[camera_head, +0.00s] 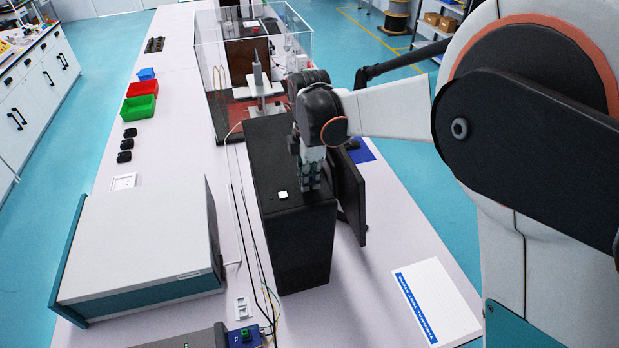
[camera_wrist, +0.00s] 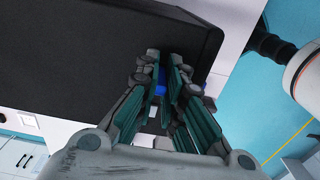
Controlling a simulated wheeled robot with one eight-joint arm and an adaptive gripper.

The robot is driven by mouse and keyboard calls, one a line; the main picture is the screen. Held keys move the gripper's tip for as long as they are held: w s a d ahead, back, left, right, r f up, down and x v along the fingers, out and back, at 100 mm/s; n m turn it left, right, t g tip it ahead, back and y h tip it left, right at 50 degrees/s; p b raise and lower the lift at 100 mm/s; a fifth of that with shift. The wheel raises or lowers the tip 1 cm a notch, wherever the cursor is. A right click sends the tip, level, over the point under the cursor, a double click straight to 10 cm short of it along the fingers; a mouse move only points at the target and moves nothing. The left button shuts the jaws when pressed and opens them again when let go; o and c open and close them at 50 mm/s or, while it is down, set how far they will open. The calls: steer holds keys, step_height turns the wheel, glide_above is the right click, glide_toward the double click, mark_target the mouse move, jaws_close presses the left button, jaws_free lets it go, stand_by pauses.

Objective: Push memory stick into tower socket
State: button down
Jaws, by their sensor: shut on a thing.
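The black tower (camera_head: 278,170) stands upright on the long bench. Its dark body also fills the upper left of the wrist view (camera_wrist: 80,60). My gripper (camera_head: 311,184) is at the right side of the tower in the head view, pointing down. In the wrist view my gripper (camera_wrist: 162,75) is shut on a small blue piece, the memory stick (camera_wrist: 161,88), close to the tower. The stick is mostly hidden by the fingers, and it is hidden in the head view. I cannot see the socket or tell whether the stick touches it.
A thin black panel (camera_head: 350,195) stands right of the tower. A large grey instrument (camera_head: 145,235) is at the left, with cables between it and the tower. A clear enclosure (camera_head: 205,60) stands behind. A white and blue sheet (camera_head: 437,300) lies at the front right.

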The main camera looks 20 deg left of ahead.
steer(key=c, duration=1.6)
jaws_free()
steer(key=shift+s+d+f, duration=0.1)
steer(key=shift+f, duration=0.05)
steer(key=shift+c, duration=0.2)
